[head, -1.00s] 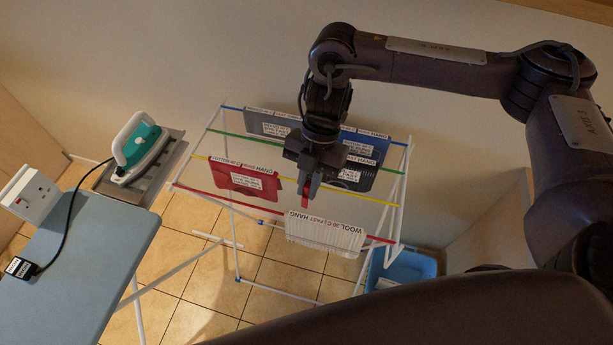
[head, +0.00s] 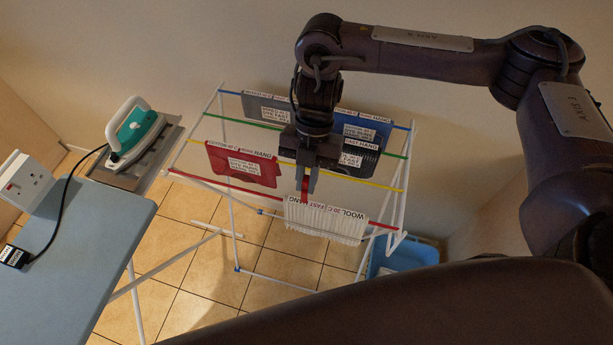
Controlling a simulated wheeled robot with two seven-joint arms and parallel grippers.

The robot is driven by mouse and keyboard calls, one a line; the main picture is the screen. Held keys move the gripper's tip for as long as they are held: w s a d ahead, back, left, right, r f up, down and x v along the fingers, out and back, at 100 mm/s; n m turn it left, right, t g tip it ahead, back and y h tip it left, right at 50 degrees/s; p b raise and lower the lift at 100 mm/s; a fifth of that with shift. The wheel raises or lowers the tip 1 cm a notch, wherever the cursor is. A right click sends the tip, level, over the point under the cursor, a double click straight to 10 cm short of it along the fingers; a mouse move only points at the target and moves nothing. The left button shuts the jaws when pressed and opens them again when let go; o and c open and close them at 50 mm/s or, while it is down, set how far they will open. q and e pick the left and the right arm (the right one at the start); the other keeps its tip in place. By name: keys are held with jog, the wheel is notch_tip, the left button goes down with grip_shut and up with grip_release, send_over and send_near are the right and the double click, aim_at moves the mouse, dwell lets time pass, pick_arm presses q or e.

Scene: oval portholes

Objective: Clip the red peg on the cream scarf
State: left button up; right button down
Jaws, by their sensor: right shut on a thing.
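The cream scarf (head: 322,225) hangs ribbed and folded over the red line at the front of the drying rack, with a printed label strip along its top edge. My right gripper (head: 305,178) points down just above the scarf's top edge, left of its middle. It is shut on the red peg (head: 305,188), which shows as a narrow red strip between the fingers. The peg's lower end overlaps the scarf's top in the head view; I cannot tell whether they touch. My left gripper is not in view.
The drying rack (head: 232,245) also carries a red cloth (head: 243,165) and dark and blue cloths (head: 362,135) behind. An ironing board (head: 80,260) with an iron (head: 132,137) stands at the left. A blue basket (head: 402,258) sits on the floor at the right.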

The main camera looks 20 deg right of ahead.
aim_at(307, 187)
jog(key=shift+f+b, duration=1.45)
jog(key=shift+f, duration=0.15)
jog(key=shift+f+b, duration=0.8)
jog(key=shift+f, duration=0.65)
jog(key=shift+f, duration=0.45)
jog(key=c, duration=1.4)
grip_release()
jog(key=b+v, duration=0.1)
jog(key=v, duration=0.6)
jog(key=shift+w+d+r, duration=0.1)
jog(key=shift+r, duration=0.3)
